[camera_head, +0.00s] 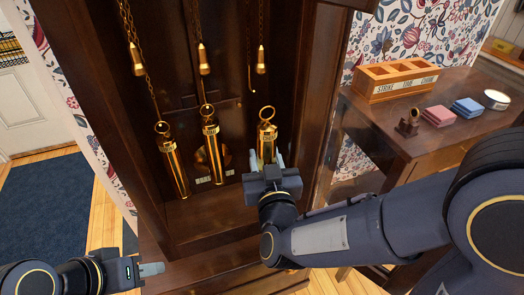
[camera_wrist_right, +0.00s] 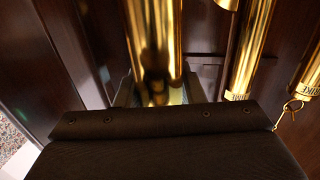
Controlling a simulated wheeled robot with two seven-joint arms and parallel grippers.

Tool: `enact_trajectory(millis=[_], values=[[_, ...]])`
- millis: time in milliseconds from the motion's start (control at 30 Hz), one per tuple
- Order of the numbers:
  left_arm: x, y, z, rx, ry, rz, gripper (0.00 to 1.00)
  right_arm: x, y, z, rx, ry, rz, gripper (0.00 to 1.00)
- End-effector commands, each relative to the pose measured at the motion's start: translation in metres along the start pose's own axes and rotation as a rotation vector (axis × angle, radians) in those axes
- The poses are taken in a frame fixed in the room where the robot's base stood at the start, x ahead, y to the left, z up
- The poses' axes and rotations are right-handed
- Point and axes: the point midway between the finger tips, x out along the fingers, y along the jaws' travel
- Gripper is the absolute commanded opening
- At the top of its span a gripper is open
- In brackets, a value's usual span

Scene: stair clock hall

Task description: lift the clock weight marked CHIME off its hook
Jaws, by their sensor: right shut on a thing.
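Three brass weights are in the tall wooden clock case. My right gripper (camera_head: 267,163) is shut on the right-hand brass weight (camera_head: 266,132), which also shows between its fingers in the right wrist view (camera_wrist_right: 152,40). The mark on this weight cannot be read. Its top ring is apart from the empty hook (camera_head: 252,91) on the chain above. The left weight (camera_head: 173,165) and middle weight (camera_head: 211,145) hang on their chains. One neighbouring weight reads STRIKE (camera_wrist_right: 312,88) in the right wrist view. My left gripper (camera_head: 152,269) is low at the left, outside the case, its finger gap hidden.
A dark table (camera_head: 420,135) at the right bears an orange wooden rack (camera_head: 385,83) with labelled slots, pink and blue blocks and a small brass-ringed object (camera_head: 407,124). The case's right post (camera_head: 313,90) stands close to the held weight.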

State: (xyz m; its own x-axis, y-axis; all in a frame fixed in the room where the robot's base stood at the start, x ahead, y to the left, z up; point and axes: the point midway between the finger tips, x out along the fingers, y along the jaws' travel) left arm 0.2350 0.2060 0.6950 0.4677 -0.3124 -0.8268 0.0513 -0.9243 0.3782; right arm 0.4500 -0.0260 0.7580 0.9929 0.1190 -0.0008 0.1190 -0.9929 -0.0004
Motion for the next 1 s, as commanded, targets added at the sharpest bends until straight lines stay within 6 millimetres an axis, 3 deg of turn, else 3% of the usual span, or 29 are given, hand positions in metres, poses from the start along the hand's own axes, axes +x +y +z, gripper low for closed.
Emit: enact_trajectory(millis=[1000], values=[[-0.007,0.003,-0.004,0.0,0.0,0.0,0.36,-0.076,0.014,-0.005,0.005,0.012,-0.002,0.0]])
